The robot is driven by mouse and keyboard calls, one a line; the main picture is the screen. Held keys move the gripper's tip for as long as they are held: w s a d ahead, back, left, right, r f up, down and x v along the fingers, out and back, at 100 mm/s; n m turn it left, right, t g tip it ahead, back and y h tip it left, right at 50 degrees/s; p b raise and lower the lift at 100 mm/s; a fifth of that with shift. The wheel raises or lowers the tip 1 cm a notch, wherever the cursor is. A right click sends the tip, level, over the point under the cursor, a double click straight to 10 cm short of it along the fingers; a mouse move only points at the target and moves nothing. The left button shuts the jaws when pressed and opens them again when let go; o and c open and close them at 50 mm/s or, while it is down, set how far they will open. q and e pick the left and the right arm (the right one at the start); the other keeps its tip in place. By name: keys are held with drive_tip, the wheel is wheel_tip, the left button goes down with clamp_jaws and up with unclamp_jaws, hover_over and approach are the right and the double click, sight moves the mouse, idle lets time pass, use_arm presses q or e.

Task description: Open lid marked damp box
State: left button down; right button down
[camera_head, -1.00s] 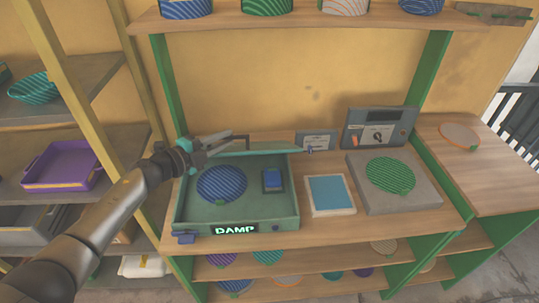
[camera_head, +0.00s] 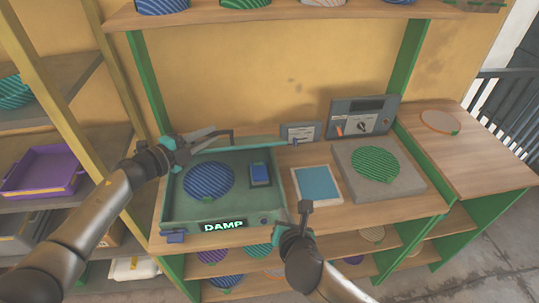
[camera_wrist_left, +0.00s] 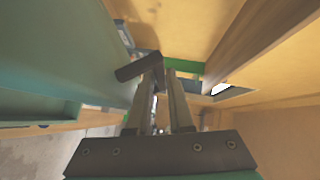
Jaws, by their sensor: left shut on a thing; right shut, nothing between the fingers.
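The damp box (camera_head: 172,213) is a green tray-like box with a glowing DAMP label (camera_head: 223,225) on its front. Its lid (camera_head: 262,144) stands raised at the back, seen almost edge-on, and the box is open on top. A blue striped disc (camera_head: 208,181) and a small blue block (camera_head: 260,174) lie inside. My left gripper (camera_head: 222,134) is at the lid's upper left, shut on a dark bar, the lid handle (camera_wrist_left: 139,68), beside the teal lid panel (camera_wrist_left: 60,45) in the left wrist view. My right gripper (camera_head: 305,207) is shut and empty, in front of the bench.
Right of the box are a blue pad in a pale frame (camera_head: 297,183), a grey slab (camera_head: 346,170) with a green striped disc (camera_head: 374,163), and a control panel (camera_head: 361,116). A shelf with bowls runs above; yellow posts (camera_head: 62,100) stand left.

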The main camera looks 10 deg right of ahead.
use_arm(q)
drive_tip(key=shift+r, duration=0.1)
use_arm(e)
wheel_tip(320, 180, up, 9)
drive_tip(key=a+n+t, duration=0.2)
drive_tip(key=n, duration=0.2)
drive_tip(key=w, duration=1.2)
drive_tip(key=shift+f, duration=0.2)
drive_tip(key=shift+w+d, duration=0.1)
